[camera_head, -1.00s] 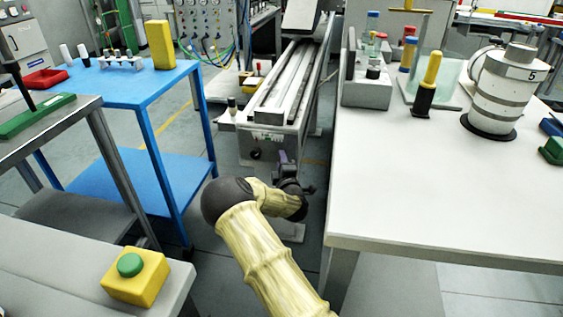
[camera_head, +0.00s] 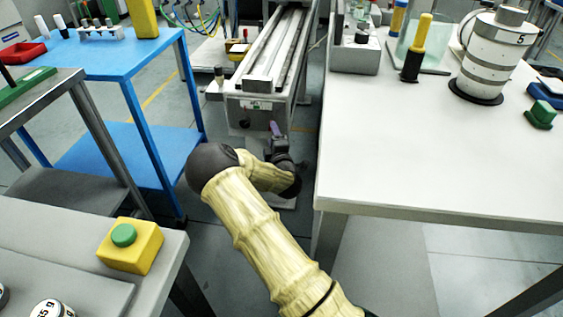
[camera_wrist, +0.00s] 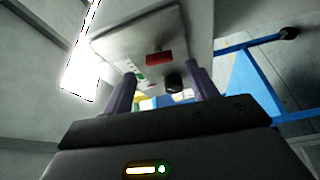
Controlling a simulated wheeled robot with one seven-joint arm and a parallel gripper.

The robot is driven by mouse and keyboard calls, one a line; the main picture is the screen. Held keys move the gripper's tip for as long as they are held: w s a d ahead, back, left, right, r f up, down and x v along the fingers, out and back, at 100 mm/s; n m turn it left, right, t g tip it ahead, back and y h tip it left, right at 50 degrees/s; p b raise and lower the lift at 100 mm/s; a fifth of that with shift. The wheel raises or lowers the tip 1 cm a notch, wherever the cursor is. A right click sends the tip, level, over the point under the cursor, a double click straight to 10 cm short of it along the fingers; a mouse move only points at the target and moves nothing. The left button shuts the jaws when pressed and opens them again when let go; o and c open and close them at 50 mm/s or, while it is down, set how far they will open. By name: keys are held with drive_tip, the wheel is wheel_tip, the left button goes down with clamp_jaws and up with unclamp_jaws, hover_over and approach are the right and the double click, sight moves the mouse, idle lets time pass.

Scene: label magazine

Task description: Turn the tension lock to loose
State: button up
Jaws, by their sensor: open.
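The label magazine (camera_head: 285,60) is a long grey rail unit at the centre back of the head view. Its front panel (camera_head: 273,114) carries a small green-and-white label (camera_head: 256,105) and a dark round knob (camera_head: 243,124), which may be the tension lock. The wrist view shows a dark knob (camera_wrist: 174,83), a red block (camera_wrist: 159,58) and a green-marked label (camera_wrist: 132,69) on a pale panel. My gripper (camera_wrist: 165,76) is open and empty, its purple fingers framing the knob in the picture, apart from it. In the head view my gripper (camera_head: 277,128) is just before the panel. The knob's setting is unreadable.
A white table (camera_head: 430,150) stands close on the right, its edge near my arm. A blue bench (camera_head: 95,62) stands at left. A grey table with a yellow box and green button (camera_head: 124,235) is at front left. Floor shows between them.

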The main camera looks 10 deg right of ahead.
drive_tip(key=s+p, duration=0.2)
drive_tip(key=s, duration=1.2)
drive_tip(key=shift+f, duration=0.4)
